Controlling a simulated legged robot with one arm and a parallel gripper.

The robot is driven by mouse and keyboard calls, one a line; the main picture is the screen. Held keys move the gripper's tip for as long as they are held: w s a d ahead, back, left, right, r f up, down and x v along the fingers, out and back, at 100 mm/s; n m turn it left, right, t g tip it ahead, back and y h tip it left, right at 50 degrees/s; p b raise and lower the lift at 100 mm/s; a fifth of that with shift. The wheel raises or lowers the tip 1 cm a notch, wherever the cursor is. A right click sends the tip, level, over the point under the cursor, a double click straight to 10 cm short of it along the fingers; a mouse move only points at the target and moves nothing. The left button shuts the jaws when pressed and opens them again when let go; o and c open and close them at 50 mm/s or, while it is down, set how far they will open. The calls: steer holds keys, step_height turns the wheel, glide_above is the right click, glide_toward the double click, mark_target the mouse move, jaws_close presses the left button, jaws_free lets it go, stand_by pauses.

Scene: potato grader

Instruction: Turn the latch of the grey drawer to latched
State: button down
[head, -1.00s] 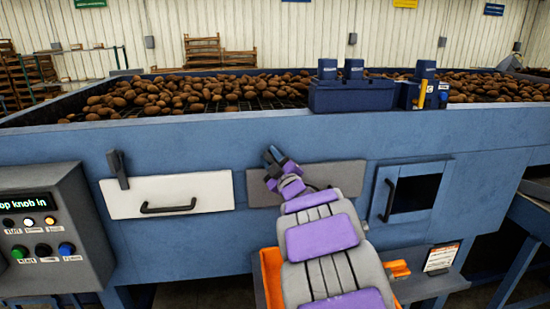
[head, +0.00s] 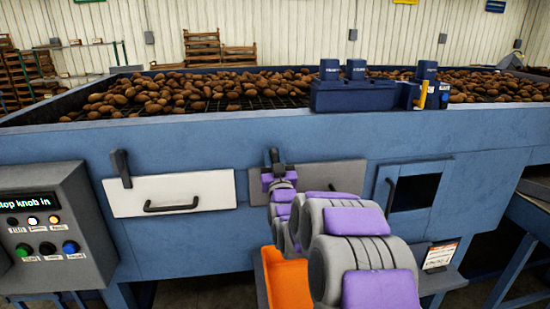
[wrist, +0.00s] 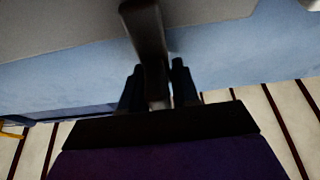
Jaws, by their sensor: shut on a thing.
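The grey drawer (head: 330,176) is set in the blue machine front, to the right of the white drawer, and looks closed. Its dark latch (head: 274,157) is at the drawer's upper left, standing near upright. My gripper (head: 279,178) is at this latch, shut on it. In the wrist view the latch (wrist: 147,35) runs between the two dark fingers of my gripper (wrist: 158,92). My arm hides part of the grey drawer's lower front and its handle.
The white drawer (head: 170,193) has its own dark latch (head: 120,168), near upright. A control box (head: 50,232) stands at left. A dark opening with a blue frame (head: 413,193) is at right. An orange tray (head: 286,282) lies below my arm. Potatoes (head: 190,92) fill the top.

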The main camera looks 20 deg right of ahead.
steer(key=shift+r+m, duration=0.4)
steer(key=shift+r, duration=0.2)
steer(key=c, duration=1.1)
jaws_free()
steer(key=shift+f, duration=0.25)
steer(key=shift+f, duration=0.1)
